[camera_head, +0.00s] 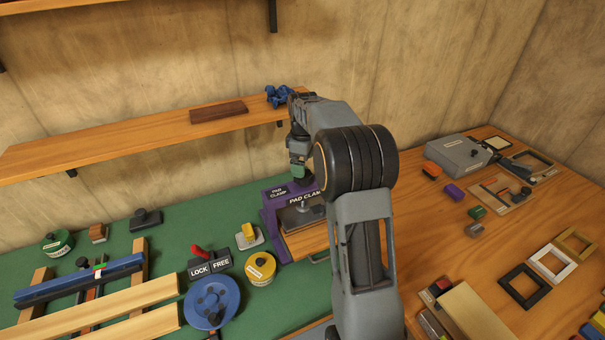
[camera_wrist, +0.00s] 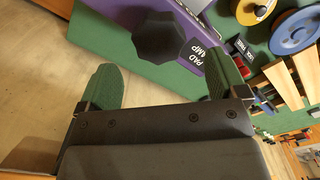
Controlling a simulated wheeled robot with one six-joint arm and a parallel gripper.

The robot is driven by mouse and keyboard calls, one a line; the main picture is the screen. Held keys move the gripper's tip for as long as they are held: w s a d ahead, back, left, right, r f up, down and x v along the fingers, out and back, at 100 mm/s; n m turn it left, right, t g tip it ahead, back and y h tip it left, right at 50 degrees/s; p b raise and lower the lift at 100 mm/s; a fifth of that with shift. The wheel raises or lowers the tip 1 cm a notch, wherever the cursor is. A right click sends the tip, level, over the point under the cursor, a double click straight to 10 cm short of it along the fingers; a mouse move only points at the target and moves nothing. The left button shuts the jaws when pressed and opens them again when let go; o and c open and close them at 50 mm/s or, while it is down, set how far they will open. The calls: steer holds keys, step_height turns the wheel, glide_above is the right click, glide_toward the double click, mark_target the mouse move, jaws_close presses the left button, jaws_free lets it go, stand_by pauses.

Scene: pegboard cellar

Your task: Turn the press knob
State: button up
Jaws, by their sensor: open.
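The purple pad clamp press (camera_head: 271,218) stands on the green bench top, its label partly covered by my arm. Under its top is a metal screw with a round pad (camera_head: 304,206). The dark, many-sided press knob (camera_wrist: 160,35) shows in the wrist view beside the "PAD CLAMP" label; in the head view it is hidden behind my gripper and arm. My gripper (camera_head: 298,172) is over the press, pointing down. In the wrist view its green fingers (camera_wrist: 163,78) are spread and empty, with the knob beyond the gap between them. I see no finger touching it.
A wooden shelf (camera_head: 120,140) with a brown block (camera_head: 218,112) and a blue object (camera_head: 279,96) runs along the wall behind. A blue wheel (camera_head: 212,301), yellow tin (camera_head: 261,268) and LOCK/FREE lever (camera_head: 208,262) stand left of the press. Grey box (camera_head: 458,155) is at right.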

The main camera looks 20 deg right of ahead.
steer(key=shift+f+p, duration=0.3)
steer(key=shift+f, duration=2.4)
steer(key=shift+c, duration=0.3)
steer(key=c, duration=0.9)
